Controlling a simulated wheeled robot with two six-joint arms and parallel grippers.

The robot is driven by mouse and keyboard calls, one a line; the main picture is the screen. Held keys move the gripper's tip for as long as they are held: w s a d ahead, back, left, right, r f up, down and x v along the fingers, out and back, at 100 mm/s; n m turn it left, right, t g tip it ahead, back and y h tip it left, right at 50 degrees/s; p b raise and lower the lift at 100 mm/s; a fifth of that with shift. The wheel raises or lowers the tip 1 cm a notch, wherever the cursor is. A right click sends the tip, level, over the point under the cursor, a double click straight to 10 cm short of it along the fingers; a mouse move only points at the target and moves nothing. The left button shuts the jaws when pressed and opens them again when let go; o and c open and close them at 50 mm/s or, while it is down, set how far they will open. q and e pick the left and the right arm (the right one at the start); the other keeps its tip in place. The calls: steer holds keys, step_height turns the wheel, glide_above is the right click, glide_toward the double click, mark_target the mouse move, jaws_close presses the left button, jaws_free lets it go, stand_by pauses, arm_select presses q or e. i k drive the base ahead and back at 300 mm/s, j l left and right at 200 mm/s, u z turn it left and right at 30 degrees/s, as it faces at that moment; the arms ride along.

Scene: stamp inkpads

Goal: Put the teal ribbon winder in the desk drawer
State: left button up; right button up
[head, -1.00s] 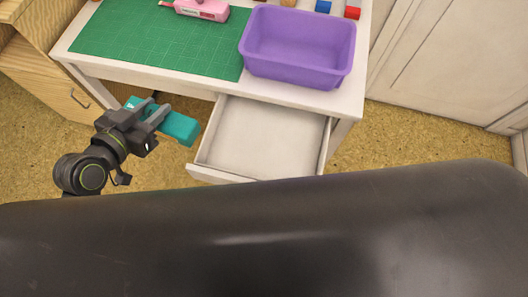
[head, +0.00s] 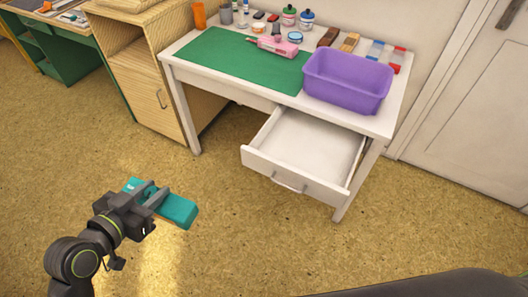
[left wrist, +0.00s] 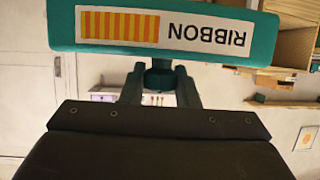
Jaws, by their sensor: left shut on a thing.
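The teal ribbon winder (head: 176,209) is held in my left gripper (head: 156,196), in front of the desk and to the left of the drawer, above the floor. In the left wrist view the winder (left wrist: 262,40) lies across the fingers, its white RIBBON label with orange stripes upside down. My left gripper is shut on it. The desk drawer (head: 262,160) is pulled open below the right part of the white desk, and its visible inside is empty. My right gripper is not in view.
A purple bin (head: 346,92) stands on the desk's right end, above the drawer. A green mat (head: 215,50), a pink tool (head: 275,46) and several small bottles and blocks are also on the desk. A wooden cabinet (head: 145,100) stands to the left. The floor before the desk is clear.

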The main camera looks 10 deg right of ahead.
mark_target(322, 160)
steer(key=l+u, duration=0.1)
steer(key=u, duration=1.5)
steer(key=k+l, duration=0.1)
steer(key=l, duration=0.3)
steer(key=l+u, duration=0.1)
steer(key=l, duration=0.3)
steer(key=k+l+u, duration=0.1)
steer(key=l, duration=0.25)
steer(key=k+l, duration=0.2)
steer(key=l, duration=0.2)
steer(key=k+l+u, duration=0.1)
steer(key=l, duration=0.25)
steer(key=k+l, duration=0.15)
steer(key=l, duration=0.25)
steer(key=k+l, duration=0.1)
steer(key=l, duration=0.3)
steer(key=k+l, duration=0.15)
steer(key=l, duration=0.25)
steer(key=k+l, duration=0.15)
steer(key=l, duration=0.25)
steer(key=k+l, duration=0.15)
steer(key=l, duration=0.2)
steer(key=k+l, duration=0.1)
steer(key=l, duration=0.3)
